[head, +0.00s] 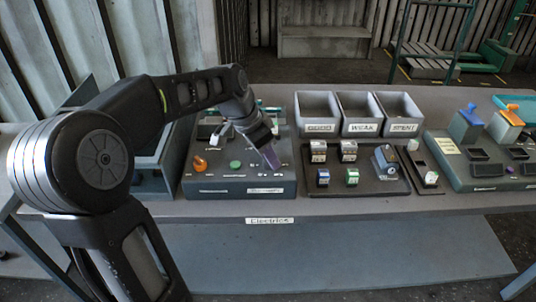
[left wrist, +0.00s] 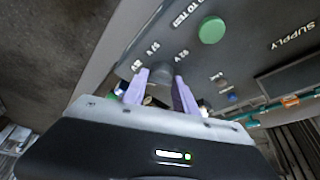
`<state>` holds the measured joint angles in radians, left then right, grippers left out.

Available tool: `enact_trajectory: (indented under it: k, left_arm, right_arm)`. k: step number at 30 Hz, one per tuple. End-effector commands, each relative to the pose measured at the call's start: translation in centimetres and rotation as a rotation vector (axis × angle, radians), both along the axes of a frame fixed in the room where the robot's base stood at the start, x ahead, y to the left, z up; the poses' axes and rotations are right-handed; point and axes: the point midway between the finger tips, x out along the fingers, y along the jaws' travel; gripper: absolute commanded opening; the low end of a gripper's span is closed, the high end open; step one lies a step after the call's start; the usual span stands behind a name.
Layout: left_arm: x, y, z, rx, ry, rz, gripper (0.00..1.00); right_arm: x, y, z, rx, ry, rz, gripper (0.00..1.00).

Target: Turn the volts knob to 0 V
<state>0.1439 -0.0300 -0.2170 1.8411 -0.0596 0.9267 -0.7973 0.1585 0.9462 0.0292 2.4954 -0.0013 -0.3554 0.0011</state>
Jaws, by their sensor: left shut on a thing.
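The supply box (head: 240,188) is a grey panel at the left of the bench in the head view. The volts knob (left wrist: 160,73) is dark grey and round, with small white markings around it in the left wrist view. My left gripper (left wrist: 157,79) has its two purple fingers on either side of the knob and is shut on it. In the head view, the left gripper (head: 270,157) is over the right part of the panel and hides the knob. The knob's pointer and setting cannot be read. My right gripper is in neither view.
A green button (head: 235,165) and an orange knob (head: 200,163) are on the panel, left of my gripper. Three open bins (head: 360,128) stand behind a dark tray (head: 382,184) of small blocks. The bench front edge is clear.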

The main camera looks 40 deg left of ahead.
Motion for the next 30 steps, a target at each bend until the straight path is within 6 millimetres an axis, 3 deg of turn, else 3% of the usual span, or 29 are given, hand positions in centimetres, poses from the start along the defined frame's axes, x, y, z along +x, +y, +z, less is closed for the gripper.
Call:
enact_trajectory:
  k: [14, 30]
  left_arm:
    - [0.0, 0.0, 0.1, 0.002, -0.003, 0.077, 0.00]
    - [0.0, -0.3, -0.1, 0.002, -0.004, 0.493, 0.00]
  right_arm:
    - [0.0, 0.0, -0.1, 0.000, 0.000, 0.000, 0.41]
    - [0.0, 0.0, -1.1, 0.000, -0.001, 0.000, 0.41]
